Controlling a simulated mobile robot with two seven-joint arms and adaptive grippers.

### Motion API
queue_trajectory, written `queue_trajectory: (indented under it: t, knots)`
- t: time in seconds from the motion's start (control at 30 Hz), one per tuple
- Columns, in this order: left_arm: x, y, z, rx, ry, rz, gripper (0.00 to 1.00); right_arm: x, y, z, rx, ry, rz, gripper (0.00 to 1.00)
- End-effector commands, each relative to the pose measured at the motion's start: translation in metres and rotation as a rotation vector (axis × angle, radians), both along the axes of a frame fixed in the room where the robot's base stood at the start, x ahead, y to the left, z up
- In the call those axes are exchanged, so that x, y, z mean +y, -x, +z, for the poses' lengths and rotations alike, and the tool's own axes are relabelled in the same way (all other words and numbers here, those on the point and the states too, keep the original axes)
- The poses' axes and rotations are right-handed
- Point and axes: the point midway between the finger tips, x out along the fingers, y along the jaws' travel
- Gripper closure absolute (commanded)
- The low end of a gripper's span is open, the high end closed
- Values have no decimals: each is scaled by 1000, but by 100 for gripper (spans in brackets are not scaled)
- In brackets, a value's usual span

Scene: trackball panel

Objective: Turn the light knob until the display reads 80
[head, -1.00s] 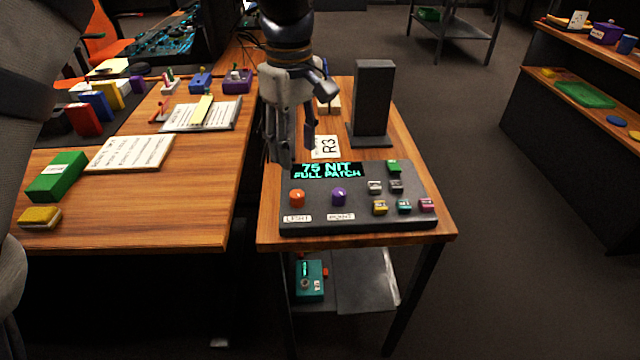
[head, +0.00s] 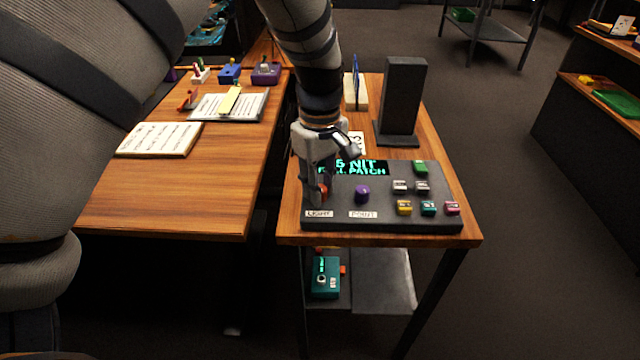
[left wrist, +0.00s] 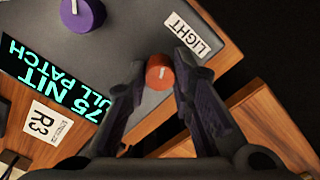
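The dark control panel (head: 385,218) lies on the small wooden table. Its orange light knob (left wrist: 160,72) sits above the LIGHT label (head: 319,213) and has a pale mark on top. The display (left wrist: 50,85) reads 75 NIT FULL PATCH in the left wrist view; my gripper partly covers it in the head view. My left gripper (left wrist: 157,90) is open, pointing down, with its fingers on either side of the light knob. I cannot tell whether they touch it. The purple point knob (head: 362,194) stands to the right. My right gripper is not in view.
Several small coloured buttons (head: 428,208) are on the panel's right side. A black upright block (head: 404,100) stands behind the panel. An R3 card (left wrist: 43,122) lies behind the display. A larger wooden table (head: 170,195) stands to the left across a gap.

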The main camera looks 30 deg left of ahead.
Motion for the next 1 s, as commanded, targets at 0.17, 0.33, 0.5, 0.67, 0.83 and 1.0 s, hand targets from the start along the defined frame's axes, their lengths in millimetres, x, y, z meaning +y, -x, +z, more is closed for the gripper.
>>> queue_trajectory:
  t: [0.17, 0.33, 0.5, 0.67, 0.83, 1.0]
  knots:
    - [0, 0, 4, -3, 0, -57, 100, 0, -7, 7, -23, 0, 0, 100]
    - [0, 0, 4, -4, 1, -258, 100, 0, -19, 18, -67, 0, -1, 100]
    - [0, 0, 0, 2, 0, -295, 100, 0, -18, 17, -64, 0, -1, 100]
    - [0, 0, 0, 2, 0, -293, 71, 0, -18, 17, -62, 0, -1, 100]
    - [0, 0, 0, 2, 0, -292, 57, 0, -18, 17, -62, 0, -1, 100]
    - [0, 0, 0, 2, -1, -292, 57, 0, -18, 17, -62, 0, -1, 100]
